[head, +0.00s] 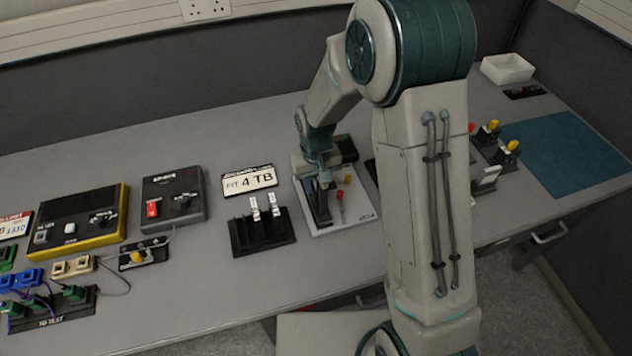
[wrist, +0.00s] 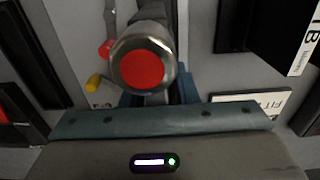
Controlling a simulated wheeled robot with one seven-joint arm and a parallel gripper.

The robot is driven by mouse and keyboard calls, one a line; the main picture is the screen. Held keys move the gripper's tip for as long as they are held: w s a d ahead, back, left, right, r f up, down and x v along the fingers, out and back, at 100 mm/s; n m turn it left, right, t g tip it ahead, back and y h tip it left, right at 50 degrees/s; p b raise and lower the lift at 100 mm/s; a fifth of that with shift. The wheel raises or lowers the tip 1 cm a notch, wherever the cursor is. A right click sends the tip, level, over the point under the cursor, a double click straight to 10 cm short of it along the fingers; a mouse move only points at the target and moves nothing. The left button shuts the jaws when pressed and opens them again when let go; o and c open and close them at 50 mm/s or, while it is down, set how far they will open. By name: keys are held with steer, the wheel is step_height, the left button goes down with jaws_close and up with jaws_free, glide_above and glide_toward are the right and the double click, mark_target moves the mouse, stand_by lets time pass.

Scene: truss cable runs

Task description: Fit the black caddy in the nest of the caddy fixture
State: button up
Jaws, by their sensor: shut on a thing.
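The caddy fixture (head: 355,215) is a light grey plate on the bench, carrying red-tipped and yellow-tipped parts. My gripper (head: 318,181) is over the plate's left side, pointing down. It is shut on a dark upright piece, which I take to be the black caddy (head: 321,207). The caddy's lower end is at or just above the plate; I cannot tell whether it sits in the nest. In the wrist view a round metal part with a red face (wrist: 140,69) stands between the blue fingers (wrist: 155,99) and hides most of what they hold.
Further left are grey (head: 173,187) and yellow-edged (head: 75,225) boxes. A blue mat (head: 570,155) and white tray (head: 507,68) are right. My arm hides the bench between.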

steer(key=shift+f, duration=0.1)
steer(key=shift+f+b, duration=0.55)
steer(key=shift+f, duration=0.15)
stand_by(0.4)
steer(key=shift+f+b, duration=0.15)
steer(key=shift+b, duration=0.25)
steer(key=o, duration=1.4)
steer(key=shift+c, duration=0.2)
